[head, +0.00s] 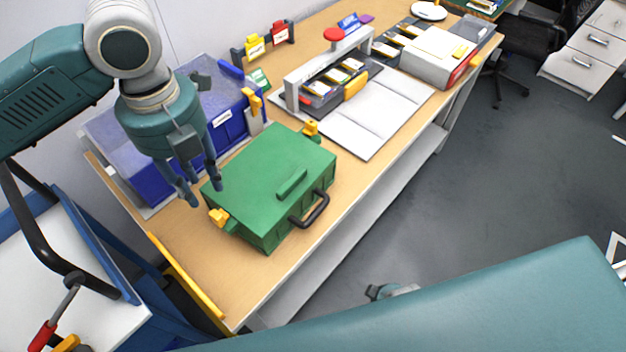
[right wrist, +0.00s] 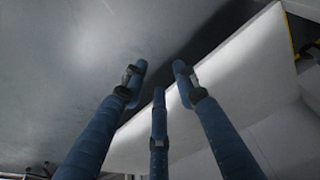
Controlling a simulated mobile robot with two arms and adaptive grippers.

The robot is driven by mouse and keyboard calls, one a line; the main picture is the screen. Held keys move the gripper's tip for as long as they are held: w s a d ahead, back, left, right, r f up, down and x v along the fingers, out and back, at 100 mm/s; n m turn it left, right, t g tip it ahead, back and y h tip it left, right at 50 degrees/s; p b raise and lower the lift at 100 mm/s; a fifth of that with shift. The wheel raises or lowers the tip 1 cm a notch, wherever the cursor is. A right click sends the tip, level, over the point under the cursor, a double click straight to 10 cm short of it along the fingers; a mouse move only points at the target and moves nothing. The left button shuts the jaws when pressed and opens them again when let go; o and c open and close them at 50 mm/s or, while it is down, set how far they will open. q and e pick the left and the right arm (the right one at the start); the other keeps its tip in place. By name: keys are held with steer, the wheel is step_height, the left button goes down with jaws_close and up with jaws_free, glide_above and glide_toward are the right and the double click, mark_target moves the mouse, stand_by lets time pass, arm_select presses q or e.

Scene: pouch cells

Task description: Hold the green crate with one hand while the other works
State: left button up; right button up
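The green crate (head: 262,172) sits closed on the wooden table, its lid on. It has yellow latches at its sides and a dark handle (head: 309,209) on its front. My left gripper (head: 204,196) hangs over the crate's left side with its fingers pointing down and spread apart. Nothing shows between them, and I cannot tell if a finger touches the crate. My right gripper (right wrist: 158,85) has its three fingers apart and empty in the right wrist view, with the grey floor and a pale panel beyond. In the head view my right arm hides most of it.
A blue bin (head: 228,128) stands behind the crate. A press frame with a red knob (head: 334,34) and a white mat (head: 362,132) lie to the right. A blue cart (head: 70,262) with tools stands at the left. Open floor lies in front of the table (head: 357,181).

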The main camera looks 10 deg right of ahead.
steer(key=w+a+r+n+y, duration=0.2)
steer(key=w+a+r, duration=0.2)
steer(key=w+r, duration=0.3)
steer(key=w+a+r+n+y, duration=0.25)
steer(key=w+r, duration=0.25)
steer(key=r, duration=0.3)
steer(key=s+a+r+n+g+y, duration=0.1)
steer(key=s+a+r+n+g, duration=0.25)
steer(key=r, duration=0.45)
steer(key=s+a+r+n+g+y, duration=0.1)
steer(key=s+a+r+n+g, duration=0.1)
steer(key=s+a+r, duration=0.45)
step_height(320, 180, up, 23)
steer(key=n+t+h, duration=0.3)
steer(key=n+h, duration=0.5)
steer(key=n, duration=0.5)
glide_above(314, 211)
steer(key=shift+r+y, duration=0.2)
steer(key=shift+y, duration=0.05)
steer(key=f, duration=1)
steer(key=shift+w+d+f, duration=0.1)
steer(key=shift+w+f, duration=0.1)
steer(key=shift+f, duration=0.1)
jaws_close()
